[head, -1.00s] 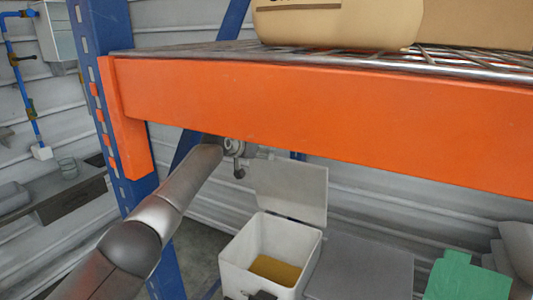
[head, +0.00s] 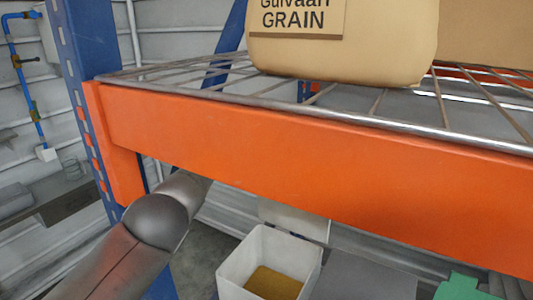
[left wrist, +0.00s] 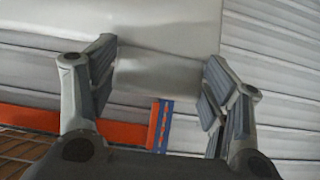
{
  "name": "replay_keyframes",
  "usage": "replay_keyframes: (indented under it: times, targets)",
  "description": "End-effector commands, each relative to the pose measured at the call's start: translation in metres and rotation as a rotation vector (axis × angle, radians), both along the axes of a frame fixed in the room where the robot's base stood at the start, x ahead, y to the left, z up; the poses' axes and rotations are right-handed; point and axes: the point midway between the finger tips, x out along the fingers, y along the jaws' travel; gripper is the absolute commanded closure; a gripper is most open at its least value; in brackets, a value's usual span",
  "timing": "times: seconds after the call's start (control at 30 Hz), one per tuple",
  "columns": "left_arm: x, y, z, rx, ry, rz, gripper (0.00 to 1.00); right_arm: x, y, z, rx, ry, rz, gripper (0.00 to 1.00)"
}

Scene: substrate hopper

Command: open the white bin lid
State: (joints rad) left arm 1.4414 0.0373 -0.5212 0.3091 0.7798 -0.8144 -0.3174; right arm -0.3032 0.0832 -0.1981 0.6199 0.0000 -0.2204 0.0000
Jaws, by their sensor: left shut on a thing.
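The white bin (head: 234,268) stands low behind the orange shelf beam in the head view, with its top open and yellow-brown material (head: 274,283) inside. Its white lid (head: 290,217) stands raised at the bin's back edge; the beam hides its upper part. In the left wrist view the pale lid (left wrist: 170,27) fills the top middle. My left gripper (left wrist: 160,78) is shut on the lid's pale protruding part, which sits between its two fingers. The beam hides this gripper in the head view. My right gripper is in neither view.
The orange beam (head: 300,165) and wire shelf cross the head view, with a grain bag (head: 340,55) on top. A blue post (head: 85,90) stands at left. A grey box (head: 365,278) and a green object (head: 460,288) sit right of the bin.

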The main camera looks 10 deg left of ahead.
Motion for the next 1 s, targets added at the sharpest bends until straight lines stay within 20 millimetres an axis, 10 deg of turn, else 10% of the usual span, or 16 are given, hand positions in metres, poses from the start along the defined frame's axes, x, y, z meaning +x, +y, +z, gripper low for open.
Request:
replay_keyframes:
  times: [0.23, 0.27, 0.43, 1.0]
  targets:
    - [-0.003, 0.000, -0.011, 0.004, 0.021, -0.001, 0.72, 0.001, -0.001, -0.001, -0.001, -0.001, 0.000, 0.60]
    - [-0.003, 0.000, -0.011, 0.004, 0.021, -0.001, 0.28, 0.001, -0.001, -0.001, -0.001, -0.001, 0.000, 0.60]
    - [-0.002, 0.000, -0.008, 0.002, 0.015, 0.000, 0.07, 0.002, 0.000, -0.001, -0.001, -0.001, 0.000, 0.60]
    - [-0.003, 0.002, 0.001, -0.001, 0.004, -0.002, 0.07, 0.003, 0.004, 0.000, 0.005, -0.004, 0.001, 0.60]
